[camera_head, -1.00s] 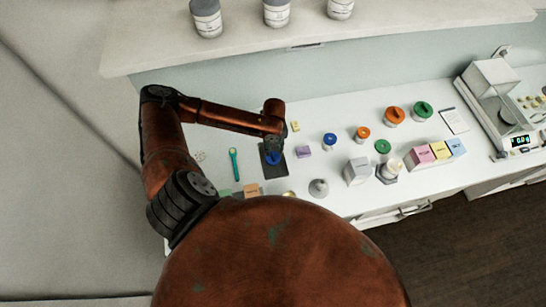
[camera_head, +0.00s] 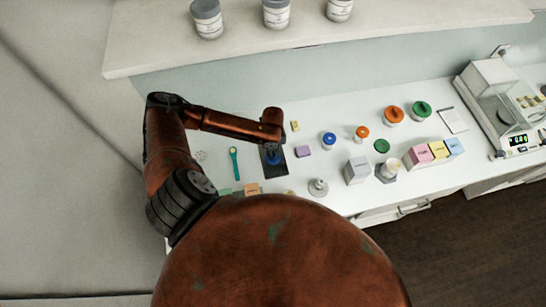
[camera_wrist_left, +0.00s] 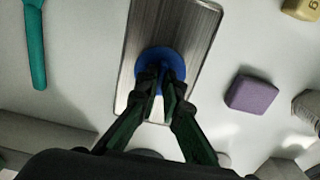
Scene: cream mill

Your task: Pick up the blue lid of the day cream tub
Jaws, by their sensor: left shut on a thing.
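A round blue lid (camera_head: 273,160) shows over a dark metal plate (camera_head: 281,171) on the white counter. In the left wrist view the lid (camera_wrist_left: 161,56) is a blue disc in front of the brushed plate (camera_wrist_left: 185,20). My left gripper (camera_wrist_left: 160,84) is shut on the lid's raised middle part, with its dark fingers hiding part of it. I cannot tell whether the lid touches the plate. In the head view my left wrist hides most of the gripper. A jar with a blue top (camera_head: 329,140) stands to the right. My right gripper is not in view.
A teal tool (camera_head: 235,163) lies left of the plate and a purple block (camera_head: 303,151) right of it. Jars with orange (camera_head: 393,114) and green (camera_head: 421,108) lids, boxes and a balance (camera_head: 500,95) stand farther right. A shelf (camera_head: 330,30) with grey-lidded jars runs behind.

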